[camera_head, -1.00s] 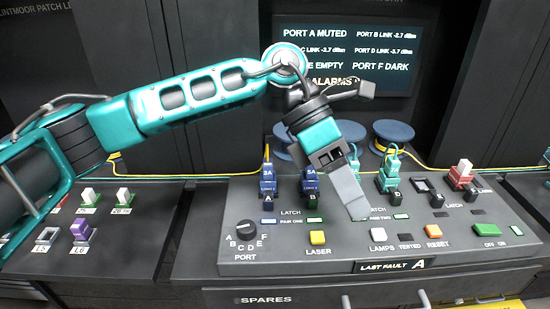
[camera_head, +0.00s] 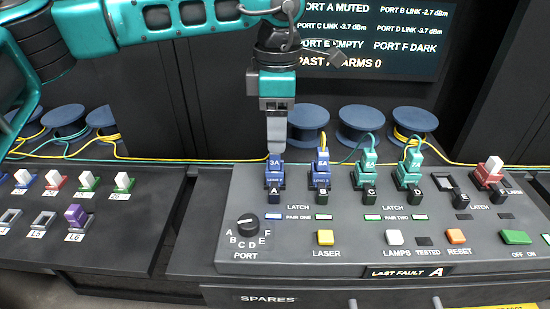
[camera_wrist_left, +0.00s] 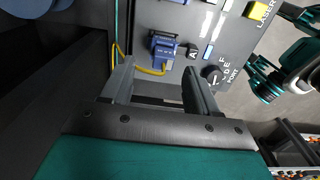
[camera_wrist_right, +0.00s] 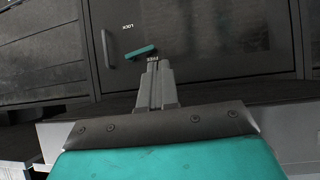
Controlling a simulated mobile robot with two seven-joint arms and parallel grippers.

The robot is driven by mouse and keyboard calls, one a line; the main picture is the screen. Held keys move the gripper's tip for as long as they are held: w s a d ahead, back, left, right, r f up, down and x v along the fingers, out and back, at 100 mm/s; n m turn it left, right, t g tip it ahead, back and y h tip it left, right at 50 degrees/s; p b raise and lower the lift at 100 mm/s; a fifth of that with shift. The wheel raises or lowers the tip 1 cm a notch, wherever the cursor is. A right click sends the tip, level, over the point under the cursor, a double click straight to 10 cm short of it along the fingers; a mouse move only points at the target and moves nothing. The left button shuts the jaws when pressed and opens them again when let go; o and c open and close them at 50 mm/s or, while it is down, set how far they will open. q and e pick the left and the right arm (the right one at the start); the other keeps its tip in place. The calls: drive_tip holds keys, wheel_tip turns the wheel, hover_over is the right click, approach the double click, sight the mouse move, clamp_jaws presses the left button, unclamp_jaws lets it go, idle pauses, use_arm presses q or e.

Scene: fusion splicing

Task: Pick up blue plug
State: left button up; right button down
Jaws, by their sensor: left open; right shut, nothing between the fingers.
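A blue plug marked 3A (camera_head: 274,174) stands upright in port A at the left end of the console's plug row, with a yellow cable. It also shows in the left wrist view (camera_wrist_left: 163,52), ahead of the fingers. A second blue plug (camera_head: 322,174) stands in port B. My left gripper (camera_head: 276,150) points down over the plug in port A. Its fingers are spread in the left wrist view, with nothing between them. Contact with the plug cannot be judged. My right gripper (camera_wrist_right: 154,68) is shut and empty, facing a dark cabinet door; it is outside the head view.
Green plugs (camera_head: 370,172) and a red one (camera_head: 489,173) share the console (camera_head: 285,263) with buttons and a port knob (camera_head: 247,223). A side panel (camera_head: 110,250) holds spares, including a purple one (camera_head: 75,214). Blue spools (camera_head: 308,124) and a screen (camera_head: 380,35) stand behind.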

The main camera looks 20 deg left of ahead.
sight(275, 160)
use_arm(q)
drive_tip(key=shift+s+a+f, duration=0.1)
drive_tip(key=shift+s+f, duration=0.05)
drive_tip(key=shift+f, duration=1.2)
drive_tip(key=shift+s+f, duration=0.15)
drive_tip(key=shift+f, duration=1.2)
drive_tip(key=c, duration=0.9)
